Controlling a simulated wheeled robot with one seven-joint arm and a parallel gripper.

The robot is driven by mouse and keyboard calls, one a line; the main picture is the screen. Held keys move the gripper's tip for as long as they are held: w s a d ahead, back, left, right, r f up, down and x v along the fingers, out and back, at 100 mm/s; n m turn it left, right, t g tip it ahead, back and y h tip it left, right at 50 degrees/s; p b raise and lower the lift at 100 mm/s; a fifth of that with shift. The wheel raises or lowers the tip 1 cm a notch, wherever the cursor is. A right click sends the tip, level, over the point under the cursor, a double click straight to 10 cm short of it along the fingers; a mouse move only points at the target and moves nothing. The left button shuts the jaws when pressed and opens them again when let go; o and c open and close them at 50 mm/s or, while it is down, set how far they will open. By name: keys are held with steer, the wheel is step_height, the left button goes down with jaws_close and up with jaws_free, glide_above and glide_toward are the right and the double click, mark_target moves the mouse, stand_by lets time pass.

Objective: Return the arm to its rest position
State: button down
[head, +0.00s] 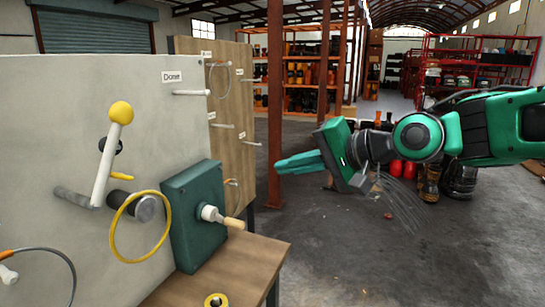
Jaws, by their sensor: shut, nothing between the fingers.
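My arm (475,130), green and black, reaches in from the right edge of the head view. My gripper (280,165) has green fingers that point left. The fingers lie together, shut, with nothing seen between them. The gripper hangs in the air to the right of the grey panel, apart from it and from the dark green box (195,215) on the panel. Thin grey curved lines show below the wrist.
The grey panel (60,130) at left bears a lever with a yellow ball (121,112), a yellow ring (115,240) and pegs. A wooden bench (245,265) with a yellow roll (216,300) stands below. A red post (275,100) rises behind. Floor (370,265) at lower right is clear.

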steer(key=s+d+f+h, duration=0.1)
steer(key=d+f+h, duration=0.2)
steer(key=d+f, duration=0.35)
steer(key=s+d+f+g+h, duration=0.1)
steer(key=s+d+f+h, duration=0.15)
steer(key=d, duration=0.65)
steer(key=s+d+f+h, duration=0.1)
steer(key=d+f+h, duration=0.2)
steer(key=d+f, duration=0.35)
steer(key=s+d+f+m+g+h, duration=0.1)
steer(key=s+d+f+g, duration=0.2)
steer(key=s+d, duration=0.5)
steer(key=s+d+f+m+g+h, duration=0.1)
steer(key=s+d+f+g, duration=0.2)
steer(key=s+d, duration=0.5)
steer(key=s, duration=0.6)
steer(key=shift+d+g, duration=0.25)
steer(key=shift+g, duration=0.05)
steer(key=shift+s, duration=0.1)
